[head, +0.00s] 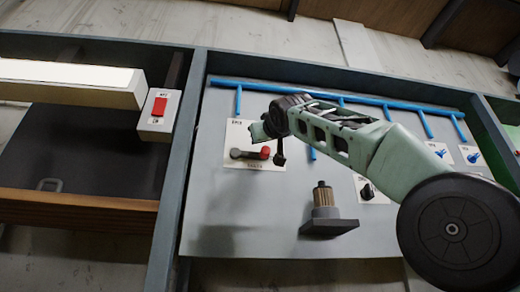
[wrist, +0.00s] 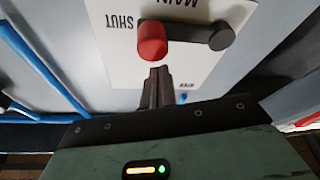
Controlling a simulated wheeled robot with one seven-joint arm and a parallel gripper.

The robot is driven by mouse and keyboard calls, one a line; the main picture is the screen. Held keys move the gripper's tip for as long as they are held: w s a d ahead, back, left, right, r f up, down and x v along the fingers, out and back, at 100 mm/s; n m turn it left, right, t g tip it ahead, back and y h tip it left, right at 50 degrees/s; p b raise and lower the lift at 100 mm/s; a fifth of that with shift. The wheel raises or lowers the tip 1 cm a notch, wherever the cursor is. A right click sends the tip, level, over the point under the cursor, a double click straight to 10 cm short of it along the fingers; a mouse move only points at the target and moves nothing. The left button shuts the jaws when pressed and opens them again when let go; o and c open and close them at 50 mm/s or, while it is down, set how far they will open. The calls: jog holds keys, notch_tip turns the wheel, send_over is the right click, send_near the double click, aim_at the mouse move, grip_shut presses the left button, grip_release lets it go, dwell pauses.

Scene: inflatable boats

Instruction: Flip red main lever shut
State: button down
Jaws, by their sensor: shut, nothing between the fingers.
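The main lever has a red knob (head: 265,153) at its right end and a dark grey arm and pivot to the left, lying roughly level on a white label plate (head: 243,140). In the wrist view, which shows the plate upside down, the red knob (wrist: 152,42) is beside the word SHUT and the grey pivot (wrist: 220,37) is at the other end. My gripper (wrist: 157,76) has its dark fingers together and empty, close to the knob. Contact cannot be told. In the head view my gripper (head: 280,157) is just right of the knob, partly hidden by my wrist.
Blue pipes (head: 300,92) run across the top of the grey panel. A brass-coloured fitting on a dark shelf (head: 329,226) juts out below the lever. A small black knob (head: 368,191) and blue valves (head: 473,157) are to the right. A red switch (head: 159,106) is on the left.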

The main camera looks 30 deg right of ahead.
jog(key=shift+s+d+f+m+b, duration=0.1)
jog(key=shift+d+f+m+b, duration=0.05)
jog(key=shift+f+m+b, duration=0.35)
jog(key=shift+f, duration=0.25)
notch_tip(320, 180, up, 4)
jog(key=p, duration=0.4)
jog(key=a+b+v, duration=0.1)
jog(key=b+v, duration=0.5)
jog(key=v, duration=0.4)
jog(key=shift+a, duration=0.15)
dwell(0.5)
